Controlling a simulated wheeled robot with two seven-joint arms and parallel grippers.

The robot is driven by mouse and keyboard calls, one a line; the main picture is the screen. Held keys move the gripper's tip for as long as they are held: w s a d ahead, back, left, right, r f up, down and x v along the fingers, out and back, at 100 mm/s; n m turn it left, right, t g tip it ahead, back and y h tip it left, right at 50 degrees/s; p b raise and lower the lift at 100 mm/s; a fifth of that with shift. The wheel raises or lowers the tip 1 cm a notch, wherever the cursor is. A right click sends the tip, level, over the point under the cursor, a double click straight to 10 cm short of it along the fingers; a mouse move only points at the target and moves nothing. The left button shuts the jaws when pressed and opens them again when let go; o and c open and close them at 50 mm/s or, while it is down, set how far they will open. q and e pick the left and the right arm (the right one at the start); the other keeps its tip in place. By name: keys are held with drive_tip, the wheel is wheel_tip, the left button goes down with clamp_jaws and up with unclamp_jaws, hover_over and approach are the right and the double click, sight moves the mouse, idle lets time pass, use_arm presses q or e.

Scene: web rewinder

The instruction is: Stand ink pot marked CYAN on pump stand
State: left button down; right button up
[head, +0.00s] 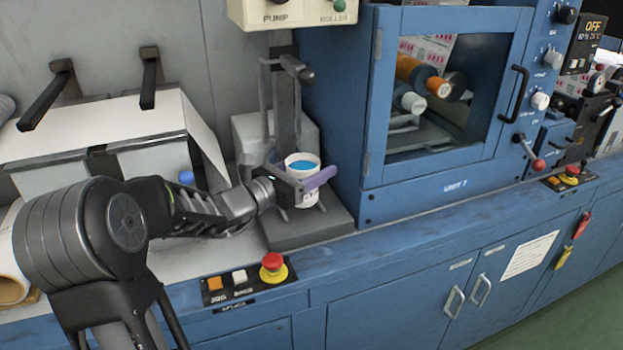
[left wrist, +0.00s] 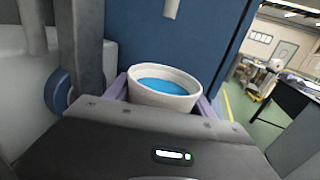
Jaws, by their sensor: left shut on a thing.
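A white ink pot (head: 302,163) with cyan-blue ink shows in the head view on or just above the grey pump stand (head: 315,230). It also shows in the left wrist view (left wrist: 165,98), upright, with its open top facing up. My left gripper (head: 305,187) is shut on the pot, with its purple-padded fingers on both sides of it. The pot's base is partly hidden by the gripper, so I cannot tell whether it touches the stand. No marking on the pot can be read. My right gripper is not in view.
A grey upright with a lever (head: 298,70) rises behind the pot. The blue unit's windowed door (head: 450,90) stands close on the right. A red stop button (head: 273,262) is on the front ledge.

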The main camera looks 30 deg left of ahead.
use_arm(q)
drive_tip(key=shift+s+f, duration=0.1)
drive_tip(key=shift+f, duration=1.45)
drive_tip(key=shift+a, duration=0.1)
drive_tip(key=c, duration=0.6)
unclamp_jaws()
drive_tip(key=shift+f, duration=0.1)
drive_tip(key=shift+c, duration=0.2)
drive_tip(key=shift+s, duration=0.15)
drive_tip(key=v, duration=1.1)
drive_tip(key=shift+s+b, duration=0.3)
drive_tip(key=shift+s, duration=0.1)
